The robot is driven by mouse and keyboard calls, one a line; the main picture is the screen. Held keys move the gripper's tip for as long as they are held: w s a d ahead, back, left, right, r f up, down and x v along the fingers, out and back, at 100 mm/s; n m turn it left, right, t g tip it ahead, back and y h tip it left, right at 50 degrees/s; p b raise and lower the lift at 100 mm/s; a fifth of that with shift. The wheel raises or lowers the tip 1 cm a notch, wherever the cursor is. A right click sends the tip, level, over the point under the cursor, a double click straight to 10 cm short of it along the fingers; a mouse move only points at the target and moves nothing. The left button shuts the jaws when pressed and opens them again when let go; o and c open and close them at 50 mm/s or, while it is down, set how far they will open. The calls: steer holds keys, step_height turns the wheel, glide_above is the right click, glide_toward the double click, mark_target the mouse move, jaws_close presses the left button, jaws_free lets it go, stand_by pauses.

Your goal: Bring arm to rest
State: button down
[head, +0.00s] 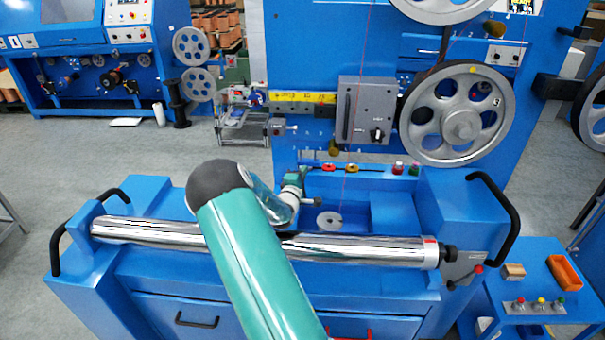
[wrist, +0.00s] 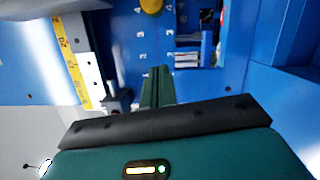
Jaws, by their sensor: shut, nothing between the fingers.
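My green arm reaches up from the bottom of the head view and bends at a dark grey joint over the chrome roller (head: 365,249). My gripper (head: 303,174) is partly hidden behind my own wrist, above the blue machine (head: 140,265) and close to its upright panel. In the wrist view my gripper (wrist: 157,75) shows its green fingers together and empty, pointing at the blue panel with white number marks. A yellow scale (wrist: 75,60) stands to the left of the fingers. Whether the fingers touch the panel cannot be told.
Grey spoked pulleys (head: 457,112) and a grey control box (head: 366,110) are on the upright panel. Black handles (head: 497,215) stick up at the machine's sides. A small blue table (head: 540,285) with an orange bin (head: 565,273) stands at right. Grey floor is open at left.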

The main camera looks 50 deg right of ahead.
stand_by(0.4)
steer(key=w+a+r+m+t+y, duration=0.1)
steer(key=w+a+r+m+y, duration=0.1)
steer(key=a+r+y, duration=0.35)
steer(key=w+a+r+m+y, duration=0.2)
steer(key=a+r, duration=0.1)
steer(key=a, duration=0.6)
steer(key=s+a+r+y, duration=0.2)
steer(key=a+r, duration=0.1)
steer(key=a, duration=0.3)
steer(key=s+a+r+m+t+y, duration=0.1)
steer(key=a+r+y, duration=0.1)
steer(key=a, duration=0.4)
steer(key=s+a+r+y, duration=0.2)
steer(key=a+r, duration=0.1)
steer(key=a, duration=0.3)
steer(key=s+a+r+g+y, duration=0.2)
steer(key=s+a+r+y, duration=0.15)
steer(key=s+a, duration=0.75)
steer(key=s+a+m+g, duration=0.1)
steer(key=s+a, duration=0.1)
steer(key=s, duration=0.5)
steer(key=s+a+m+g, duration=0.1)
steer(key=s+a, duration=0.2)
steer(key=s, duration=0.4)
steer(key=shift+s, duration=0.2)
